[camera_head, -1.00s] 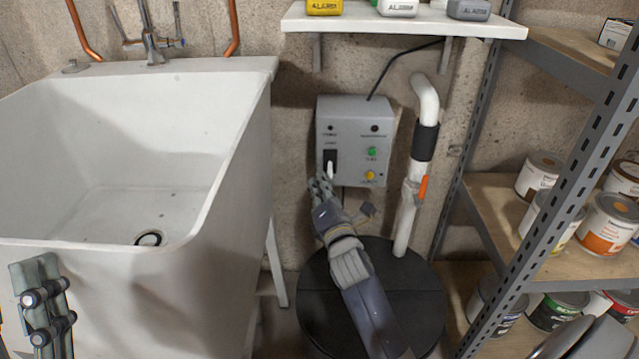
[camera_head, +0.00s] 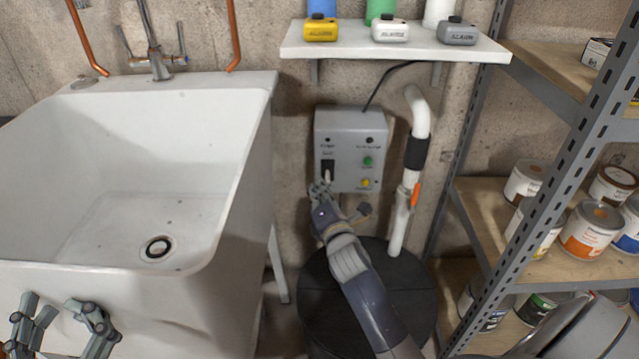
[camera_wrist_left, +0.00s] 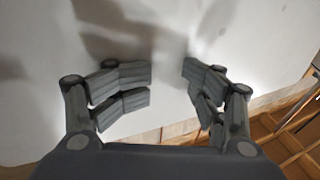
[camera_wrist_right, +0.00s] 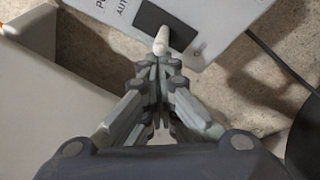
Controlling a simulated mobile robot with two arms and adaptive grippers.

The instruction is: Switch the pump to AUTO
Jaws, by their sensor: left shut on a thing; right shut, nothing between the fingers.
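The grey control box (camera_head: 350,150) is on the wall behind the black lidded drum. Its black switch plate (camera_head: 327,168) has a pale toggle lever (camera_head: 327,175), which looks tilted downward in the head view. In the right wrist view the lever (camera_wrist_right: 161,40) stands out from the plate, with lettering starting "AUT" beside it. My right gripper (camera_head: 322,188) is shut and empty, its fingertips (camera_wrist_right: 158,62) right by the lever; I cannot tell whether they touch. My left gripper (camera_head: 62,305) is in front of the sink, fingers apart, with nothing seen between them (camera_wrist_left: 167,82).
The white sink (camera_head: 235,190) fills the left side. A white pipe with a red-orange valve handle (camera_head: 415,194) rises right of the box from the black drum (camera_head: 318,290). Alarm units stand on the white shelf (camera_head: 440,48) above. A metal rack (camera_head: 540,150) with paint cans is at right.

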